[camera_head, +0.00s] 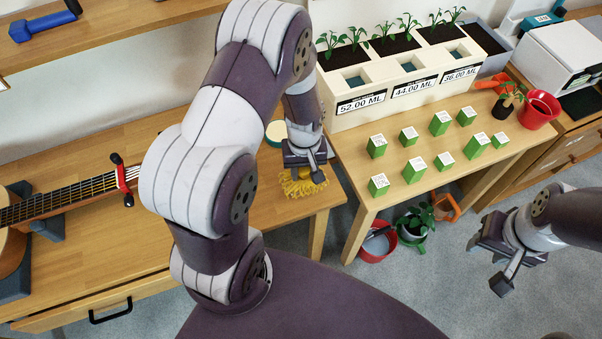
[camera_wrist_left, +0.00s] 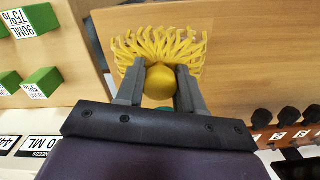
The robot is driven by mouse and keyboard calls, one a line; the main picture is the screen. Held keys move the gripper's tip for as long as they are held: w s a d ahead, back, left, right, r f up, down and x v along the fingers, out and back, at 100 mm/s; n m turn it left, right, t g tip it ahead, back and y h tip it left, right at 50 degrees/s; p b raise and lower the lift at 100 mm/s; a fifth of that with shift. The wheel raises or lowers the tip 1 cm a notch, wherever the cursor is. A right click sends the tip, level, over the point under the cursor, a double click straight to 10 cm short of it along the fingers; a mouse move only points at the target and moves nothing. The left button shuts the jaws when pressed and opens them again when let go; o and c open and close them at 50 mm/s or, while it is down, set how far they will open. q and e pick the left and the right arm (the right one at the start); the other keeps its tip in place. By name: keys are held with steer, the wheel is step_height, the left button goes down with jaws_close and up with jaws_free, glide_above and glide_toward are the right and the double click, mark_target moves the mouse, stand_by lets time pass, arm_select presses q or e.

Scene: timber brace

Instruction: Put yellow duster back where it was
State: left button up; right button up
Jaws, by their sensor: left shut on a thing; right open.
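The yellow duster (camera_head: 301,184) has stringy yellow bristles and is at the right end of the wooden bench (camera_head: 110,240). My left gripper (camera_head: 305,165) is shut on it from above. In the left wrist view the duster (camera_wrist_left: 165,45) shows its round yellow knob between the two grey fingers (camera_wrist_left: 158,88), with the bristles spread beyond. Whether the bristles touch the bench top I cannot tell. My right gripper (camera_head: 496,262) is open and empty, over the floor at the right.
A guitar (camera_head: 60,199) lies on the bench at left. A second table holds several green blocks (camera_head: 415,169) and a white planter (camera_head: 350,113) with seedlings. A red pot (camera_head: 538,110) stands at right. A round tin (camera_head: 276,133) is behind my left gripper.

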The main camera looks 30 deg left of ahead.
mark_target(301, 173)
arm_select(q)
steer(key=shift+w+a+f, duration=0.9)
steer(key=shift+w, duration=0.25)
step_height(301, 173, down, 4)
steer(key=shift+s+a+r, duration=0.1)
steer(key=shift+s+r, duration=0.05)
steer(key=shift+r, duration=0.05)
steer(key=shift+f, duration=0.2)
steer(key=shift+f, duration=0.1)
steer(key=o, duration=0.9)
